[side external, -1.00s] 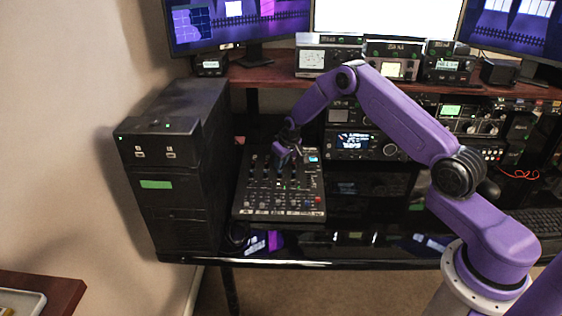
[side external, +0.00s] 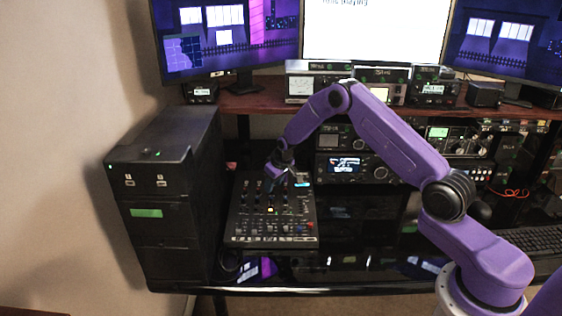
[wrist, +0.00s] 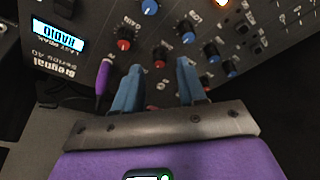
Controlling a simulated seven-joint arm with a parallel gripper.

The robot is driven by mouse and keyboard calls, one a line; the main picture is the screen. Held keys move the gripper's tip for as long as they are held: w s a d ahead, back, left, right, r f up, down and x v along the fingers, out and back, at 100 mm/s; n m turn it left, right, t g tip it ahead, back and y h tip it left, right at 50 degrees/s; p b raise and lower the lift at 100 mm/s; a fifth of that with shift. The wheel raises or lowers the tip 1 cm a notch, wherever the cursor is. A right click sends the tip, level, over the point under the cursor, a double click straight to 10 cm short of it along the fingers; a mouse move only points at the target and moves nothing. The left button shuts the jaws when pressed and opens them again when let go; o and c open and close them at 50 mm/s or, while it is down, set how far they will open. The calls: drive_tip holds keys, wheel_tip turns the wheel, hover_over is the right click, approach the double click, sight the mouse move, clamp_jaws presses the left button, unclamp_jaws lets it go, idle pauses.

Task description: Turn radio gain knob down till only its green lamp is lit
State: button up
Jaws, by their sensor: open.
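The black mixer (side external: 240,228) lies on the desk. In the wrist view its panel appears upside down, with a lit display (wrist: 58,40) reading RADIO. A red-capped knob (wrist: 124,44) sits beside a GAIN label. Another red knob (wrist: 159,64) shows between the tips of my gripper (wrist: 160,68); I cannot tell which of these is the radio gain knob. The blue fingers are apart, not visibly touching a knob. An orange-yellow lamp (side external: 270,209) glows there; I cannot make out a lit green lamp.
Blue knobs (wrist: 189,31) and more red ones stand close around the fingers. A black computer tower (side external: 165,190) stands left of the mixer. Radio units (side external: 350,167) stand to its right, with a wooden shelf (side external: 262,100) and monitors behind.

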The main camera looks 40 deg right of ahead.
drive_tip(key=v, duration=1.5)
drive_tip(key=s+a+r+n+g+y, duration=0.1)
drive_tip(key=s+a+r+n, duration=0.2)
drive_tip(key=s+a, duration=0.6)
drive_tip(key=s+a+r+n+g+y, duration=0.1)
drive_tip(key=s+a+r+n, duration=0.2)
drive_tip(key=s+a, duration=0.65)
drive_tip(key=s+d+n+g, duration=0.1)
drive_tip(key=s+d+n, duration=0.1)
drive_tip(key=s, duration=1)
drive_tip(key=s+d+n+g+h, duration=0.1)
drive_tip(key=s+d+n, duration=0.1)
drive_tip(key=s, duration=1.1)
drive_tip(key=shift+s+d+r+n, duration=0.15)
drive_tip(key=shift+d+r+n, duration=0.3)
drive_tip(key=shift+n, duration=0.35)
